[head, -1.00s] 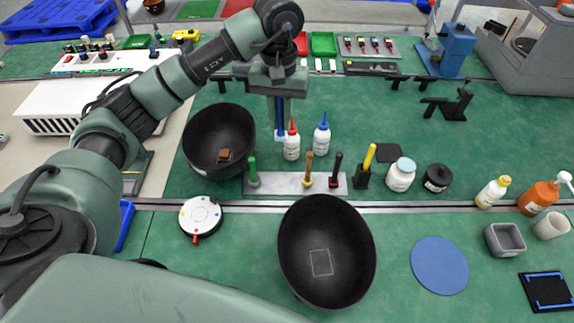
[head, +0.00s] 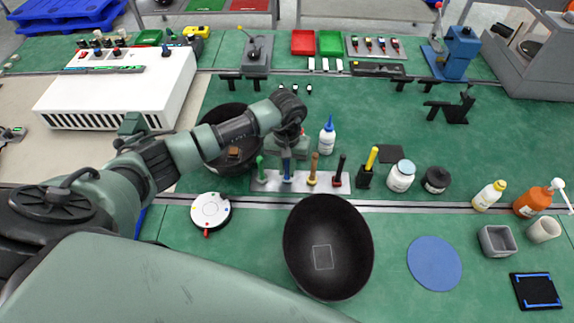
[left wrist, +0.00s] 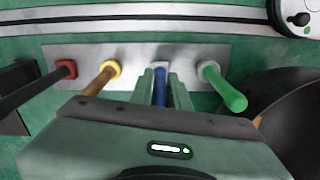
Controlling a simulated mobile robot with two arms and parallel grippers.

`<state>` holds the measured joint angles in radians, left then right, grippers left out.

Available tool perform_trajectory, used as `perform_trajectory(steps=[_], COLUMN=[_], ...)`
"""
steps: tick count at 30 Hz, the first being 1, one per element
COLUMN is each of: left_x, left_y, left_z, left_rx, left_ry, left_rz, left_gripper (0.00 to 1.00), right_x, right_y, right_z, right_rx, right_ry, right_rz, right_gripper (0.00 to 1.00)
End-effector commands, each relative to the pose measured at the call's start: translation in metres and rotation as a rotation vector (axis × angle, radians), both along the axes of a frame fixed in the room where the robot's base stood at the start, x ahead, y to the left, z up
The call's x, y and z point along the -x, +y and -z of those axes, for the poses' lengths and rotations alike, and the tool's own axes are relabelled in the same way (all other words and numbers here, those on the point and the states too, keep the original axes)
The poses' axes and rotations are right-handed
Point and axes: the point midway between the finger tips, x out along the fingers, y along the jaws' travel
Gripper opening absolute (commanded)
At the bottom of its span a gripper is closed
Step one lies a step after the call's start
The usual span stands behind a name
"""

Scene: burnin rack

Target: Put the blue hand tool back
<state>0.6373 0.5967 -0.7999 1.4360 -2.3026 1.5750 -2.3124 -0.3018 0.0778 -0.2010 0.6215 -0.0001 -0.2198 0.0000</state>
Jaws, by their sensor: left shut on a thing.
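The blue hand tool (head: 287,170) is upright in my left gripper (head: 287,158), at the metal tool strip (head: 331,184). It stands between the green-handled tool (head: 260,168) and the orange-handled tool (head: 313,168). In the left wrist view, the blue handle (left wrist: 160,85) shows between the two fingers of my left gripper (left wrist: 160,90), with the strip (left wrist: 135,53) beyond. Its lower end is at the strip, but I cannot tell whether it is fully seated. The gripper and wrist cover its upper part. My right gripper is not in view.
A dark red-based tool (head: 339,171) stands further right on the strip. A black bowl (head: 226,155) is close left of the gripper, and a blue-capped bottle (head: 327,141) is behind right. Another black bowl (head: 345,225) lies in front. The green mat (head: 400,220) is clear around the blue disc.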

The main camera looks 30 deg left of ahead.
Motion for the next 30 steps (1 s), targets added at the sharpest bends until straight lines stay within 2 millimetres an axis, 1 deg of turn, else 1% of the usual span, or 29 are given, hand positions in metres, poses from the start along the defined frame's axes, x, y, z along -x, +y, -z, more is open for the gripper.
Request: perform_trajectory(steps=[3,8,12,13,14,15,25,28,30], left_x=[-0.001,-0.001,-0.001,-0.001,-0.001,0.0,0.0,-0.001,-0.002], left_y=[0.0,0.0,0.0,0.0,0.0,0.0,0.0,0.0,0.001], left_z=[0.002,0.002,0.006,0.006,0.005,0.005,0.003,-0.002,-0.009], left_rx=[0.0,0.0,-0.001,-0.001,0.0,0.0,0.001,0.002,0.0], left_ry=[-0.002,-0.002,-0.002,-0.002,-0.002,-0.002,-0.001,-0.002,-0.005], left_rz=[0.0,0.0,0.001,0.001,0.0,0.0,0.0,0.0,0.001], left_gripper=[0.0,0.0,0.0,0.2,0.28,0.39,0.39,0.39,0.39], right_x=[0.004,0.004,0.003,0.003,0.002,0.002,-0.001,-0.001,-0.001], right_y=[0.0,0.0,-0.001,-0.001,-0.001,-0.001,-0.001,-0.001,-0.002], right_z=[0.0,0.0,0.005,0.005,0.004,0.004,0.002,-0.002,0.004], right_rx=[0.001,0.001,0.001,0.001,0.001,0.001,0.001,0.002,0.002], right_ry=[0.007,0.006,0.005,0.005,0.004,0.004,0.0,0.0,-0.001], right_rz=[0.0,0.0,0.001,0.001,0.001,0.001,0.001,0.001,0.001], right_gripper=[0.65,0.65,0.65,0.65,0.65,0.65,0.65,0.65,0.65])
